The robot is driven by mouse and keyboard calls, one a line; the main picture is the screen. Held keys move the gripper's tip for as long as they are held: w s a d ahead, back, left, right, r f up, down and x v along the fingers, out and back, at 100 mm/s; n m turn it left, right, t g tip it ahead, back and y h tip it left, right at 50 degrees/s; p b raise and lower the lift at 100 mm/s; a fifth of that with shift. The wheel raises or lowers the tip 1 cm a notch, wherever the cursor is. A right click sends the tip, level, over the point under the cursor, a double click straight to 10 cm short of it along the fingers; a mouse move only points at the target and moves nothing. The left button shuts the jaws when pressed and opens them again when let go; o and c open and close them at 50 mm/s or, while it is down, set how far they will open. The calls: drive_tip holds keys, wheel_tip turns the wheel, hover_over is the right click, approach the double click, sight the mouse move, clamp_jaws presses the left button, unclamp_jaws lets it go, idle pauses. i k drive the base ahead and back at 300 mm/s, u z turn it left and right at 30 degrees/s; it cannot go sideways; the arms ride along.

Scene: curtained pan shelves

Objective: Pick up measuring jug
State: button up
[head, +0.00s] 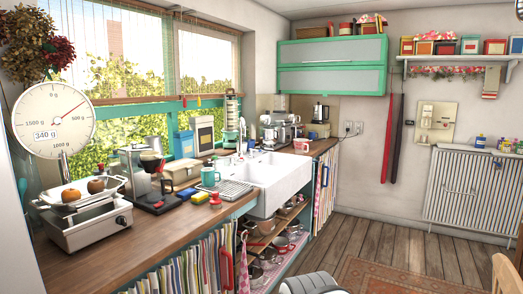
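I cannot make out a measuring jug for certain in the head view. Several metal pans and pots (268,257) stand on the open shelves under the white sink (268,180), too small to tell whether a jug is among them. A light green mug (209,177) stands on the counter left of the sink. A small red vessel (301,146) is at the sink's far right end. My gripper is not recognisable in this view. A grey ribbed shape at the bottom edge is cut off, and I cannot tell what it is.
The wooden counter (140,232) holds a scale (85,215) with fruit, a coffee maker and a yellow sponge. Striped curtains (195,268) hang below it, beside the open shelves. The wooden floor (390,240) right of the shelves is mostly clear, with a rug (385,275) in front.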

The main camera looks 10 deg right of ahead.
sight(299, 145)
drive_tip(key=z, duration=0.5)
drive_tip(key=i, duration=1.7)
drive_tip(key=z, duration=0.8)
drive_tip(key=i, duration=3.15)
drive_tip(key=u, duration=0.45)
drive_tip(key=i, duration=1.15)
drive_tip(key=u, duration=0.4)
